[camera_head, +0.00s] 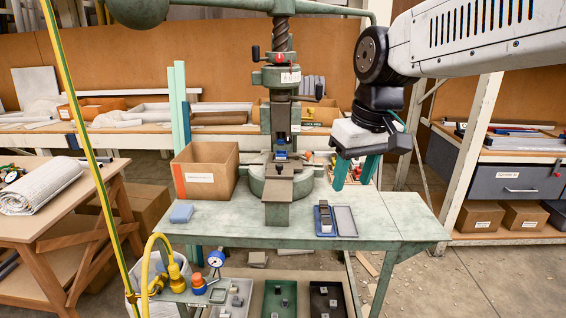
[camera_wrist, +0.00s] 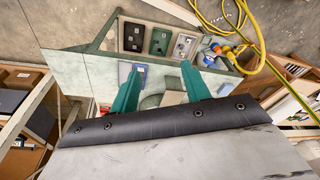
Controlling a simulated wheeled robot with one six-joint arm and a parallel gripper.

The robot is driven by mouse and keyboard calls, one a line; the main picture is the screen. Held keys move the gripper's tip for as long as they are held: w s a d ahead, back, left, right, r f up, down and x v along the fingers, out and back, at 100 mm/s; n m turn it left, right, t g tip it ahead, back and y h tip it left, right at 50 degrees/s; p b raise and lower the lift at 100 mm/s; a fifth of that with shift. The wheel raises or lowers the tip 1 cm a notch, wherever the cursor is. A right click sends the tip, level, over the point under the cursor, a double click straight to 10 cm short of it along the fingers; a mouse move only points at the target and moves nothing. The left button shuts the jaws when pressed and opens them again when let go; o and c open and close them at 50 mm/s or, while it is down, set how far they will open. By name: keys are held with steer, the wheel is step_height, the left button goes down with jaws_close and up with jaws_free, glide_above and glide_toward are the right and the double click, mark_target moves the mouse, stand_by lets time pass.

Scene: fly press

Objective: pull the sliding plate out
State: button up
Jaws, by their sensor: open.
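The green fly press (camera_head: 282,90) stands in the middle of the green table. What looks like the sliding plate (camera_head: 279,188) is a dark, narrow plate at the press base, pointing toward the table's front edge. A small blue piece (camera_head: 281,155) sits behind it, below the ram. My gripper (camera_head: 356,172) is to the right of the press, apart from the plate, with its two teal fingers spread and empty. In the wrist view my gripper (camera_wrist: 160,67) is also open; I cannot make out the plate clearly there.
A blue tray (camera_head: 326,233) with dark pieces lies at the front right of the table (camera_head: 230,230). A cardboard box (camera_head: 205,174) and a blue block (camera_head: 181,213) stand left of the press. A yellow pole (camera_head: 83,130) and hose are at left.

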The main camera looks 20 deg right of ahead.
steer(key=w+n, duration=0.1)
steer(key=w, duration=1.5)
steer(key=n+t+y, duration=0.1)
steer(key=n+t, duration=0.1)
steer(key=n, duration=0.1)
glide_toward(279, 165)
steer(key=x, duration=0.8)
steer(key=shift+w+f, duration=0.25)
steer(key=shift+f, duration=0.05)
